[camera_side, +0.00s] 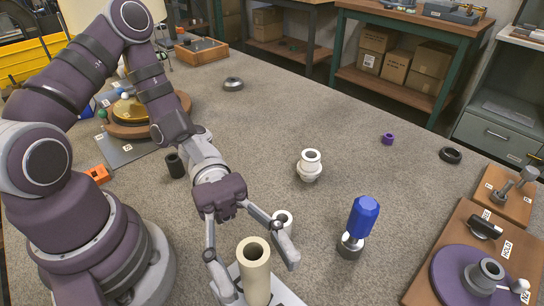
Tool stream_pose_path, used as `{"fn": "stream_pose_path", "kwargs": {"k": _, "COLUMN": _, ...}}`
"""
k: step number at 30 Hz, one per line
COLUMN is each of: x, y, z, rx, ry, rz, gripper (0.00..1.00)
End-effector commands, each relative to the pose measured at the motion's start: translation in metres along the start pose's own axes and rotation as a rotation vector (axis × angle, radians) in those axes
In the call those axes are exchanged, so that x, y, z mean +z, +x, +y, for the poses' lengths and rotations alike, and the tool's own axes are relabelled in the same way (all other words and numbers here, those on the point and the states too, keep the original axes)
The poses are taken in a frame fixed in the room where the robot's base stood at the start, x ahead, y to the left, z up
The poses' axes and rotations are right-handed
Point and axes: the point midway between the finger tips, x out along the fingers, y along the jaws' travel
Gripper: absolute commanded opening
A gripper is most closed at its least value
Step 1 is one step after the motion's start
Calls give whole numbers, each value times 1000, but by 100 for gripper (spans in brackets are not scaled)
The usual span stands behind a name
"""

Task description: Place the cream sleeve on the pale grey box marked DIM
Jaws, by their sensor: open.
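The cream sleeve (256,279) stands upright at the bottom centre, its open top facing up. It appears to stand on a pale grey flat piece (287,298), cut off by the lower edge of the picture. No DIM marking can be read, so I cannot tell whether this piece is the box. My gripper (259,277) is open, with one finger left of the sleeve and the other right of it. I cannot tell whether either finger touches the sleeve. A white hollow part (283,219) is partly hidden behind the right finger.
A white collared part (310,166) and a blue-handled tool (360,222) stand to the right. A dark cylinder (175,165) stands left of my wrist. A wooden board with a purple disc (452,278) fills the lower right. The table's middle and back are mostly clear.

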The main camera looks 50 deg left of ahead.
Motion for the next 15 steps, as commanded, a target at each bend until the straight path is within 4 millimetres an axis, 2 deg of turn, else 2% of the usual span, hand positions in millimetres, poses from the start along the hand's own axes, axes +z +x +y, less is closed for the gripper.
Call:
{"fn": "stream_pose_path", "kwargs": {"k": 5, "x": 0, "y": -32, "z": 2, "rx": 9, "ry": 3, "rz": 3, "gripper": 50}}
{"fn": "stream_pose_path", "kwargs": {"k": 12, "x": 0, "y": -94, "z": 1, "rx": 9, "ry": 4, "rz": 2, "gripper": 50}}
{"fn": "stream_pose_path", "kwargs": {"k": 15, "x": 1, "y": -110, "z": 1, "rx": 6, "ry": 3, "rz": -1, "gripper": 50}}
